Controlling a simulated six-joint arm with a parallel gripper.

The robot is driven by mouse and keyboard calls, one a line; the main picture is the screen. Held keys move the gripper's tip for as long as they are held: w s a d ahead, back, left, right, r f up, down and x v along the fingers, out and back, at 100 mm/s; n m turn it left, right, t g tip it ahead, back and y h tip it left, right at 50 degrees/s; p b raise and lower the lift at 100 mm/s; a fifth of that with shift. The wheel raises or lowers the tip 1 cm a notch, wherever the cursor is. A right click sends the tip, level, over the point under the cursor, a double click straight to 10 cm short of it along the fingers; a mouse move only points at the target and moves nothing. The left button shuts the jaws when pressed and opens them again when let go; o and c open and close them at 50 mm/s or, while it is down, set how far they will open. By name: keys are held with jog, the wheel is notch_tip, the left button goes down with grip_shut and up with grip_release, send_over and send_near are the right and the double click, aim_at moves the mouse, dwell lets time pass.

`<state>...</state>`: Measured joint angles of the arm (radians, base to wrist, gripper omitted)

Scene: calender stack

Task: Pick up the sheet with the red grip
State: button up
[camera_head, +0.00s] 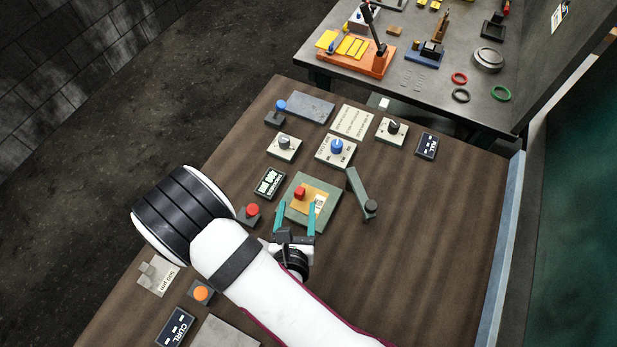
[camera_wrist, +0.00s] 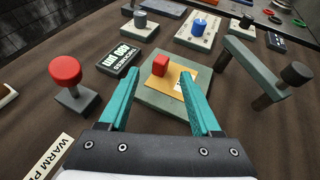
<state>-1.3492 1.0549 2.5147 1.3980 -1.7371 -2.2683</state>
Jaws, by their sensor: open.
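The sheet (camera_head: 313,192) is a thin tan-orange piece with a white printed label, lying on a grey-green square plate (camera_head: 328,213). Its red grip (camera_head: 299,192) is a small red block standing on the sheet. In the wrist view the sheet (camera_wrist: 178,79) and its red grip (camera_wrist: 160,65) lie beyond the fingertips, near the middle. My gripper (camera_head: 295,206) is open, with its two teal fingers apart and nothing between them. It also shows in the wrist view (camera_wrist: 163,75), with the fingers over the near side of the plate. The red grip is ahead of the fingers, not between them.
A grey lever arm (camera_head: 358,190) with a dark knob stands right of the plate. A red button (camera_head: 252,210) and a dark thickness display (camera_head: 269,183) stand left. Dials with blue (camera_head: 337,146) and grey knobs stand behind. The brown table is clear at right.

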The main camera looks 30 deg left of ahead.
aim_at(299, 196)
jog(key=x, duration=0.6)
jog(key=shift+w, duration=0.15)
grip_shut()
